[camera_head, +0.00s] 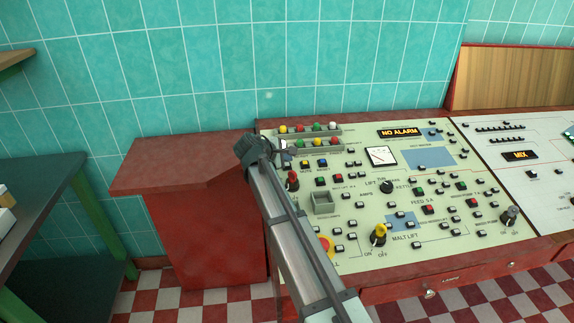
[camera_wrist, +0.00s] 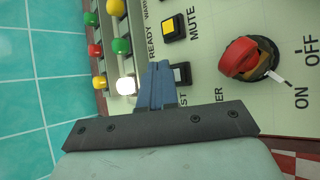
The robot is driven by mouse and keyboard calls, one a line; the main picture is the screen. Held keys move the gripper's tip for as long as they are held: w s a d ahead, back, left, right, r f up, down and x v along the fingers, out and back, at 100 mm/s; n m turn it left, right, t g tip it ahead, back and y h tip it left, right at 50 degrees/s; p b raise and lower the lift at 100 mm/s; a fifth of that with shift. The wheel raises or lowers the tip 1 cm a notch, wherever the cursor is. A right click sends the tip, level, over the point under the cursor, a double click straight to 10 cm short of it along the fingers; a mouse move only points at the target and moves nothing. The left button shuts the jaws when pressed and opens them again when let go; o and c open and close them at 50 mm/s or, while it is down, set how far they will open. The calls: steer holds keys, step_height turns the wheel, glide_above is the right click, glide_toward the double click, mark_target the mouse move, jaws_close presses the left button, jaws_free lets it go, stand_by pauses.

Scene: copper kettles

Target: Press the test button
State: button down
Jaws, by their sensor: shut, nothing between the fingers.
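The test button (camera_wrist: 181,74) is a small pale square button in a dark frame in the wrist view, just right of my fingers. Its label is partly covered by my gripper; only "ST" shows. My gripper (camera_wrist: 158,68) is shut and empty, its blue fingertips together over the panel close beside the button. I cannot tell whether they touch it. In the head view my gripper (camera_head: 272,150) is at the panel's upper left, and the button is hard to make out there. The control panel (camera_head: 350,210) is pale green with many buttons.
A yellow mute button (camera_wrist: 173,27) lies above the test button in the wrist view. A red rotary knob (camera_wrist: 250,60) stands up to the right. A lit white lamp (camera_wrist: 125,86) and coloured lamps (camera_wrist: 121,46) line the left. A red ledge (camera_head: 180,165) is left of the panel.

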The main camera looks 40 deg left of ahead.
steer(key=shift+f, duration=0.15)
steer(key=shift+w+f, duration=0.1)
steer(key=shift+f, duration=0.15)
steer(key=shift+a+f, duration=0.1)
steer(key=shift+f, duration=0.25)
stand_by(0.7)
steer(key=shift+r, duration=0.8)
steer(key=shift+r, duration=0.1)
steer(key=r, duration=0.3)
steer(key=s+d+r, duration=0.1)
steer(key=shift+r, duration=0.35)
stand_by(0.3)
steer(key=shift+w, duration=0.15)
